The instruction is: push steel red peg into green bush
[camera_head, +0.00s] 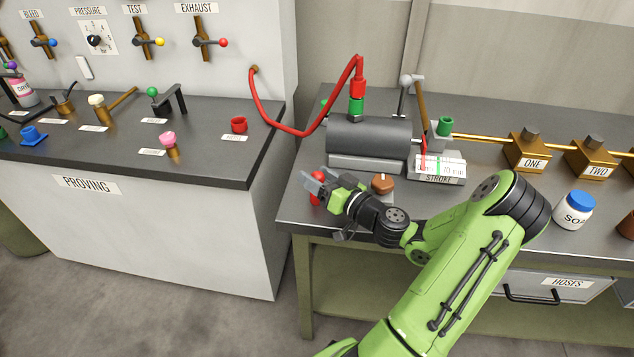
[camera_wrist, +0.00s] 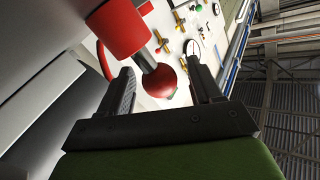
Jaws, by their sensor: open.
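A peg with a steel shaft and a red ball knob (camera_wrist: 167,84) shows in the wrist view, its shaft running into a red collar (camera_wrist: 119,25). In the head view, a red part (camera_head: 316,191) shows at the bench's left front, partly hidden by my gripper (camera_head: 320,180). My gripper (camera_wrist: 160,68) is open, with the knob between its spread fingers and no clear contact. A green cup-like piece (camera_head: 445,126) stands behind the stroke gauge. A green ring (camera_head: 357,105) sits under the red hose fitting, and a green bit (camera_head: 325,104) shows left of the cylinder. I cannot tell which is the bush.
A grey cylinder (camera_head: 368,137) lies just behind my gripper, with a red hose (camera_head: 296,131) arching to the wall panel. A brown knob-like piece (camera_head: 382,184) is close to the arm. The stroke gauge (camera_head: 437,167) and a soap bottle (camera_head: 573,211) stand to the right.

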